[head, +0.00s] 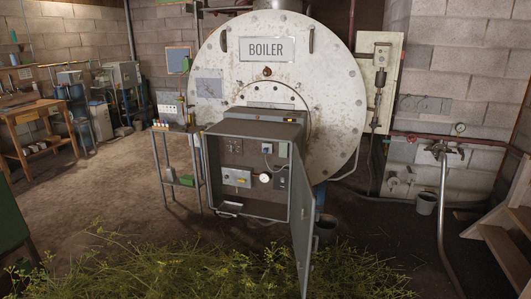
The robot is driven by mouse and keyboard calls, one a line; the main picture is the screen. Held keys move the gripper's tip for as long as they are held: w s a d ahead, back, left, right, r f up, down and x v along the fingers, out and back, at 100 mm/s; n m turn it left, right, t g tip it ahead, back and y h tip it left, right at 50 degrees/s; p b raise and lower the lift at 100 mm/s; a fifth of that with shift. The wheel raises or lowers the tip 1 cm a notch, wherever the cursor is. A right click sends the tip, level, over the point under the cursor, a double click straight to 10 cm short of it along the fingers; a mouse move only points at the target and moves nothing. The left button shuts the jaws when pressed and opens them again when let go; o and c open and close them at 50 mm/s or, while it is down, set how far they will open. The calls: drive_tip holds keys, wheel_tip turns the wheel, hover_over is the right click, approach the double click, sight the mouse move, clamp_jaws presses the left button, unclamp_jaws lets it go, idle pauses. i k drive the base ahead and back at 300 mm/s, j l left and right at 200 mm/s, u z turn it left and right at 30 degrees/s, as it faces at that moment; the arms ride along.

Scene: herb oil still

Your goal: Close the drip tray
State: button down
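No part that I can surely call the drip tray shows in the head view. A grey metal cabinet (213,160) stands in front of the round, pale boiler (340,95). The cabinet's door (301,220) stands open toward me on its right side, seen nearly edge-on. Inside are a round gauge, a light box and small fittings. A small pale bar or lip (231,204) shows at the cabinet's lower left; I cannot tell whether it belongs to a tray. My gripper is not in view.
Green herbs (200,270) fill the near foreground. A narrow side table (171,160) stands left of the cabinet. A bucket (426,203) and pipe (442,220) are at right, wooden steps (505,240) at far right. Open floor (110,190) lies left.

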sight(230, 208)
drive_tip(key=i+j+u, duration=0.1)
drive_tip(key=i, duration=0.5)
drive_tip(key=i+j+u, duration=0.1)
drive_tip(key=i, duration=0.5)
drive_tip(key=i+j+z, duration=0.4)
drive_tip(key=j, duration=0.15)
drive_tip(key=i+j+z, duration=0.25)
drive_tip(key=j+z, duration=0.2)
drive_tip(key=j, duration=0.2)
drive_tip(key=i+j+z, duration=0.2)
drive_tip(key=j, duration=0.2)
drive_tip(key=j+z, duration=0.2)
drive_tip(key=j, duration=0.15)
drive_tip(key=j+z, duration=0.15)
drive_tip(key=j, duration=0.35)
drive_tip(key=k+j+z, duration=0.1)
drive_tip(key=j, duration=0.4)
drive_tip(key=k+j+z, duration=0.15)
drive_tip(key=j, duration=0.3)
drive_tip(key=i+j, duration=0.05)
